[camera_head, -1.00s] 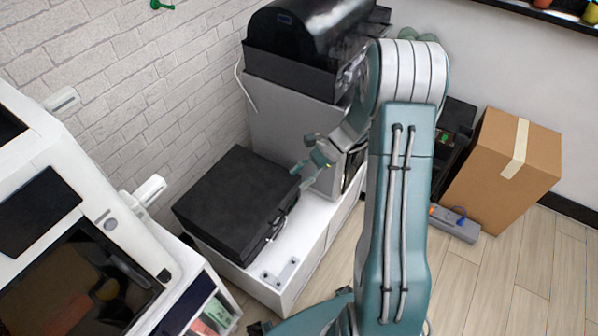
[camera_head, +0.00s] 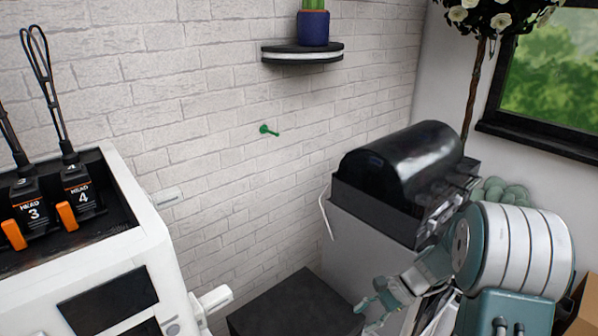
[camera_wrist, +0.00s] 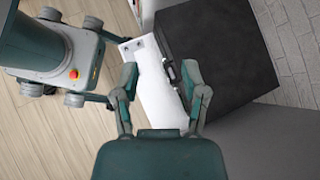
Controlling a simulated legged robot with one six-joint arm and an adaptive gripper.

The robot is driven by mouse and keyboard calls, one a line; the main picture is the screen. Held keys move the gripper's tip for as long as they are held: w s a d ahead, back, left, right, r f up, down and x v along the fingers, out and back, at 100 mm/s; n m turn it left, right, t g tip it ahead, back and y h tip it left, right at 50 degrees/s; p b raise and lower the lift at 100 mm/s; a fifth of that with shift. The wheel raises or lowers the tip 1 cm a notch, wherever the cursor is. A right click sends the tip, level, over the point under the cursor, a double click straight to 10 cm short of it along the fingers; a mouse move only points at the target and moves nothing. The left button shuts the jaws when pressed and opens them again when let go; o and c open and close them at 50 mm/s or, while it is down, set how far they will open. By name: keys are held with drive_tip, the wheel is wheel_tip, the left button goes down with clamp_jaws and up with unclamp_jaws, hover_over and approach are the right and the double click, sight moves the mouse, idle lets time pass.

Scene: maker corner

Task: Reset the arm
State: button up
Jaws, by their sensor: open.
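My gripper (camera_wrist: 165,85) is open and empty in the wrist view, its two fingers spread apart. Below it are a white low cabinet top (camera_wrist: 158,100) and a black case (camera_wrist: 225,45) with a handle. In the head view my gripper (camera_head: 368,312) is small and low, beside the black case (camera_head: 290,308), which is cut off by the bottom edge. My arm fills the lower right of that view. Whether the fingers touch the case cannot be told there.
A black-domed machine (camera_head: 405,175) stands on a grey cabinet behind my arm. A white machine (camera_head: 150,250) is at left. Wooden floor (camera_wrist: 75,140) is clear.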

drive_tip(key=s+a+r+n+t+h, duration=0.2)
drive_tip(key=s+r+n+t+h, duration=0.1)
drive_tip(key=s+r+n, duration=0.4)
drive_tip(key=s+a+r+n+t+h, duration=0.2)
drive_tip(key=s+r+n+t+h, duration=0.2)
drive_tip(key=s+r, duration=0.7)
drive_tip(key=shift+a+r+n+h, duration=0.15)
drive_tip(key=shift+r+n+h, duration=0.95)
drive_tip(key=shift+n, duration=0.5)
drive_tip(key=shift+f, duration=0.15)
